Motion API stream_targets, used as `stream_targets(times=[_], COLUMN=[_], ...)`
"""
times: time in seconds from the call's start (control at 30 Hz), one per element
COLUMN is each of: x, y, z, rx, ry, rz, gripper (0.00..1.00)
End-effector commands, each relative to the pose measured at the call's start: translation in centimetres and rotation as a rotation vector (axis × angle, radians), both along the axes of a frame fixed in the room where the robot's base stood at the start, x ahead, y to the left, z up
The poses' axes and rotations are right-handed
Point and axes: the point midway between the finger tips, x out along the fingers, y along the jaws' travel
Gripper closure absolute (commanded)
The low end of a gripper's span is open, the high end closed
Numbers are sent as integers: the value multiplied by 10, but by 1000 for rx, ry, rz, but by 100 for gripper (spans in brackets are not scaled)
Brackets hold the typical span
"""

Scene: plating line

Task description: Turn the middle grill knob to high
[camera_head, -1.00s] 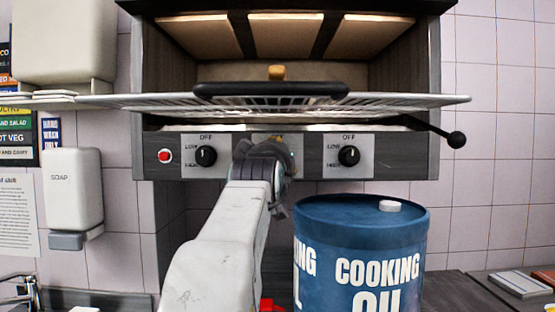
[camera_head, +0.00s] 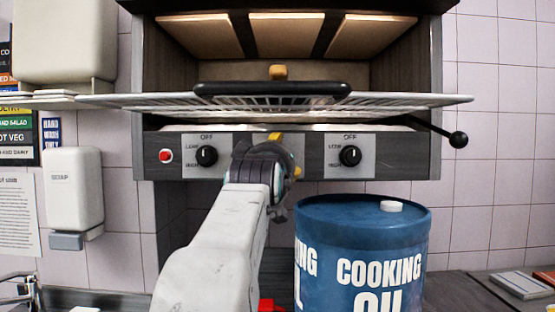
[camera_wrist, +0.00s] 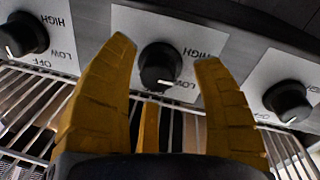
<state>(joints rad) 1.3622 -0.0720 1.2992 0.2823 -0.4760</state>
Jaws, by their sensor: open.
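The middle grill knob (camera_wrist: 160,68) is black and round on a white plate marked HIGH and LOW, upside down in the wrist view. Its white pointer mark faces down and slightly right in that view, beside LOW. My gripper (camera_wrist: 168,75) is open, with yellow fingers on the left and right of the knob and gaps to both. A third yellow finger shows below the knob. In the head view my gripper (camera_head: 284,155) is at the panel and hides the middle knob.
A left knob (camera_head: 206,156) and a right knob (camera_head: 350,156) flank the middle one. A red button (camera_head: 165,156) is at the panel's left. The wire rack (camera_head: 420,99) juts out above the panel. A blue cooking oil drum (camera_head: 365,225) stands below, right of my arm.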

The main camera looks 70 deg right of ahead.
Motion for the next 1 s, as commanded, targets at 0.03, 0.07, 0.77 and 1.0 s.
stream_targets(times=[0.03,0.07,0.77,1.0], x=[-2,-3,-21,-21], y=[8,13,98,102], z=[0,0,-7,-8], rx=[-2,-2,1,2], ry=[0,0,0,0], rz=[0,0,0,0], gripper=[40,40,40,40])
